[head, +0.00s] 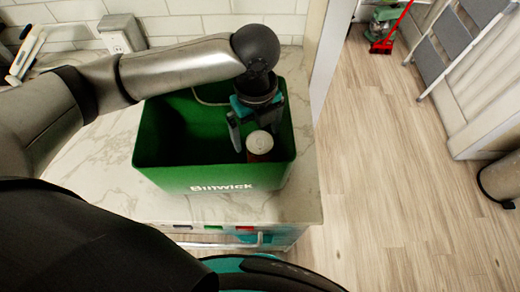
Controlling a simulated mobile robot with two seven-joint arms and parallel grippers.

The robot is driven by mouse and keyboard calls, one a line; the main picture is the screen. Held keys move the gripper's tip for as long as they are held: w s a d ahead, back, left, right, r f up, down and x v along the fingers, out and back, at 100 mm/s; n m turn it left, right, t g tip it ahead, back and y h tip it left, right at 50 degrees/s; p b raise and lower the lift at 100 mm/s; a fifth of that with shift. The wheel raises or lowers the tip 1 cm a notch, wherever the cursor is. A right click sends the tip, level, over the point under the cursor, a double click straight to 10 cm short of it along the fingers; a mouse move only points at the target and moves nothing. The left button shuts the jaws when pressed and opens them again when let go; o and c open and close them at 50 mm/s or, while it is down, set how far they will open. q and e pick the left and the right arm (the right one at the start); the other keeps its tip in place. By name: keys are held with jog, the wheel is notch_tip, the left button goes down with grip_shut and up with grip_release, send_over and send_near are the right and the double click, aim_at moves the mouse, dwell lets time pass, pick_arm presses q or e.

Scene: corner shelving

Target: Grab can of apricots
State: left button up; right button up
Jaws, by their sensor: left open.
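A can (260,143) with a pale round lid and a reddish-brown side stands in the right part of a green open box (160,172) on the counter. Its label cannot be read, so I cannot tell whether it holds apricots. My left gripper (256,134) reaches down into the box from above, with its fingers apart. One finger is to the left of the can and the other to its upper right. I cannot tell whether either touches it. The can's lower part is hidden by the box's front wall. My right gripper is not in view.
The box stands on a white marble counter (90,165) with bare room to its left. A tiled wall (180,25) is behind. To the right are open wooden floor (385,170), a step ladder (450,35) and a red broom (382,46).

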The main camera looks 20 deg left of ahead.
pick_arm(q)
jog(key=f, duration=0.7)
jog(key=shift+d+f+b, duration=0.35)
jog(key=shift+f, duration=0.05)
jog(key=shift+r, duration=0.1)
grip_shut()
dwell(0.4)
